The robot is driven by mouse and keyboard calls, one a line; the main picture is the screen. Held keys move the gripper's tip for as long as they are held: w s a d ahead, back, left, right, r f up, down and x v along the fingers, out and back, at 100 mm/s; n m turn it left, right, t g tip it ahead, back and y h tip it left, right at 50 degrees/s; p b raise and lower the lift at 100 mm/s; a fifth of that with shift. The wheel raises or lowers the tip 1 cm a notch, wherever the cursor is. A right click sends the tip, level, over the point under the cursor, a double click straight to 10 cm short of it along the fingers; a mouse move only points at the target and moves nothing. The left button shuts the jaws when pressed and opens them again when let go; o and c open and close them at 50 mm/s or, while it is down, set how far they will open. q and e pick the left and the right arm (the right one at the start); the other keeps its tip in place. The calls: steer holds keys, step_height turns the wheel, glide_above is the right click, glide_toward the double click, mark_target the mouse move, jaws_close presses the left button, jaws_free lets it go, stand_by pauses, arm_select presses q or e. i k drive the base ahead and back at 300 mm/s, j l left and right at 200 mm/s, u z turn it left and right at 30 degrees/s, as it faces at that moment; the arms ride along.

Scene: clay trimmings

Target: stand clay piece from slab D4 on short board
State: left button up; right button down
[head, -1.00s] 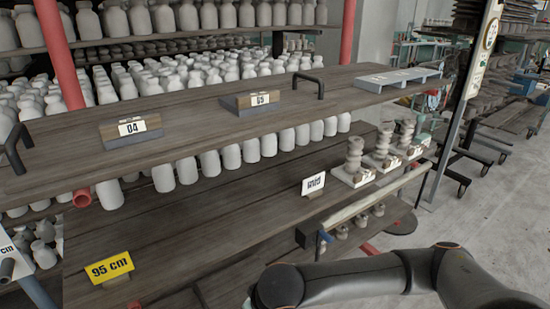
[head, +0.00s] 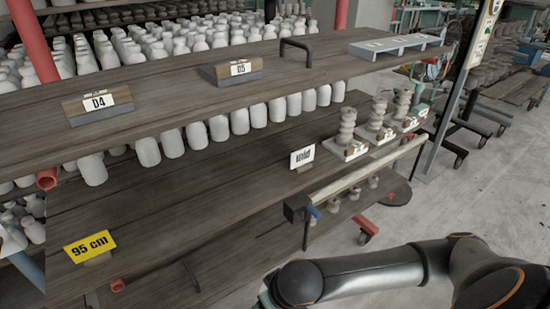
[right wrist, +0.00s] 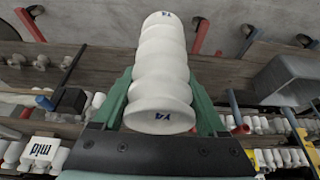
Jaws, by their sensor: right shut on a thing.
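In the right wrist view my right gripper (right wrist: 160,88) has its green fingers on both sides of a white ribbed clay piece (right wrist: 160,70) marked with dark letters, shut on it. In the head view the slab labelled D4 (head: 97,105) lies on the upper shelf at the left, with no clay piece on it. I cannot tell which surface is the short board. My right arm crosses the lower right of the head view; its gripper is mostly cut off there. My left gripper is in neither view.
The D5 slab (head: 233,71) and a pale grey rack (head: 400,45) are on the upper shelf (head: 180,85). Three ribbed stacks (head: 346,130) stand on white bases on the lower shelf, near the "mid" sign (head: 302,156). A yellow 95 cm sign (head: 90,245) stands at front left.

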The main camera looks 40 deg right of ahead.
mark_target(228, 259)
steer(key=i+l, duration=0.1)
steer(key=l, duration=0.75)
steer(key=i+l, duration=0.15)
steer(key=l, duration=0.3)
steer(key=i+l, duration=0.1)
steer(key=l, duration=0.35)
steer(key=i+l, duration=0.1)
steer(key=l, duration=0.3)
steer(key=k+l+z, duration=0.05)
